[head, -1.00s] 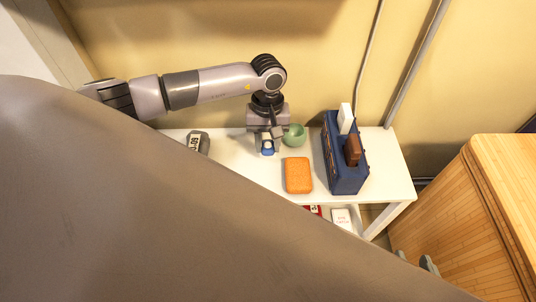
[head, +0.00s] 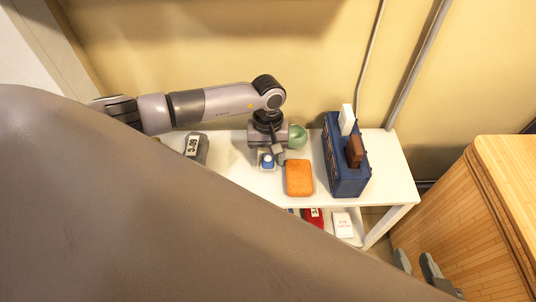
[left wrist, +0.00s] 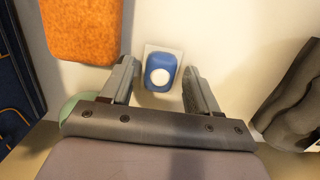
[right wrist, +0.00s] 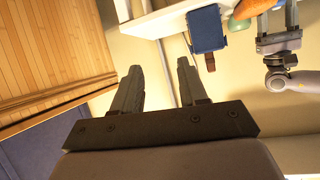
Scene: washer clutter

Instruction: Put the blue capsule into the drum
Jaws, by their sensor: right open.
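In the left wrist view the capsule (left wrist: 160,72) stands over a pale square patch, between the two fingers. My left gripper (head: 268,157) is open around it, with a gap visible on each side in the left wrist view (left wrist: 159,85). My right gripper (right wrist: 157,85) is open and empty, away from the table. It also shows low at the right of the head view (head: 418,262). The drum is not visible; a large part of my own body hides the lower left.
An orange sponge (head: 299,178) and a green bowl (head: 299,138) lie close to my left gripper. A wooden cabinet (head: 500,200) is at the far right.

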